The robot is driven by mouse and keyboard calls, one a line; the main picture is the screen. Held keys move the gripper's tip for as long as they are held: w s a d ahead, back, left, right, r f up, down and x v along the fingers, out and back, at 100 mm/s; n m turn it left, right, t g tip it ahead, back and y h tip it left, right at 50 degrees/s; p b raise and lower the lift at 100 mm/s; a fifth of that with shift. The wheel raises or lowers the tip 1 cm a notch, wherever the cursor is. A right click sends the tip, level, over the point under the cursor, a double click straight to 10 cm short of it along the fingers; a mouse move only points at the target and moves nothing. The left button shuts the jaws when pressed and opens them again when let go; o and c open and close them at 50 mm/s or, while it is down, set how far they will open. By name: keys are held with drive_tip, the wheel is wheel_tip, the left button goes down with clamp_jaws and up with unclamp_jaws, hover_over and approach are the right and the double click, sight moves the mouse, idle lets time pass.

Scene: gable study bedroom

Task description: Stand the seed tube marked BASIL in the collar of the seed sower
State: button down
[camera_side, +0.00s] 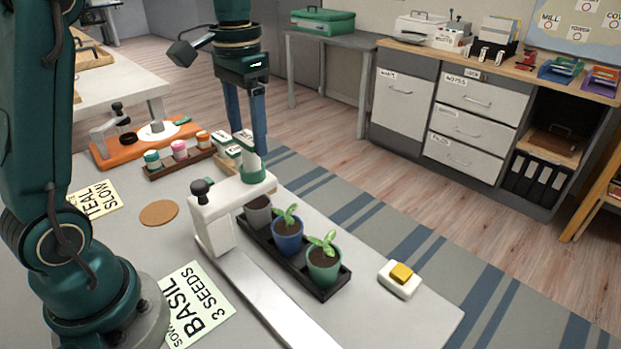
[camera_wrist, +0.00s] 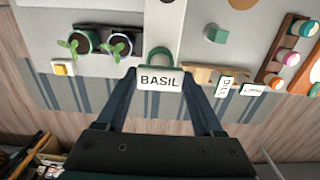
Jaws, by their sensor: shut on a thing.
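My gripper (camera_side: 247,143) is shut on the seed tube marked BASIL (camera_wrist: 160,83). Its white label faces the wrist view, between my two blue fingers (camera_wrist: 163,76). In the side view the tube (camera_side: 247,153) is upright at the outer end of the white sower's arm (camera_side: 228,193). The green collar (camera_wrist: 158,56) shows just beyond the tube in the wrist view. The tube is at or just over the collar; I cannot tell whether its lower end is seated. The sower has a black knob (camera_side: 199,188) and a long pale rail (camera_side: 262,296).
A black tray (camera_side: 336,284) holds several pots, two with seedlings. DILL (camera_wrist: 226,86) and another tube (camera_wrist: 253,90) lie near the wooden rack. Jars, an orange base (camera_side: 110,156), a cork disc (camera_side: 158,214), a BASIL card (camera_side: 198,300) and a yellow-topped white block (camera_side: 399,280) are around.

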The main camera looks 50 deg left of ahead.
sight(247, 140)
drive_tip(key=shift+f, duration=0.1)
unclamp_jaws()
drive_tip(key=shift+r, duration=3.7)
drive_tip(key=shift+s+d+r, duration=0.25)
drive_tip(key=shift+s+d, duration=0.05)
drive_tip(key=shift+d, duration=0.1)
drive_tip(key=s+d+f+t, duration=0.2)
drive_tip(key=s+f, duration=0.1)
drive_tip(key=s+d+f+t, duration=0.1)
drive_tip(key=s+d+f, duration=0.1)
drive_tip(key=s+f, duration=0.1)
drive_tip(key=s+d+f+t, duration=0.2)
drive_tip(key=s+f, duration=0.1)
drive_tip(key=s, duration=0.2)
drive_tip(key=shift+s+d+f+t, duration=0.2)
drive_tip(key=shift+s+d+t, duration=0.1)
drive_tip(key=shift+d, duration=0.1)
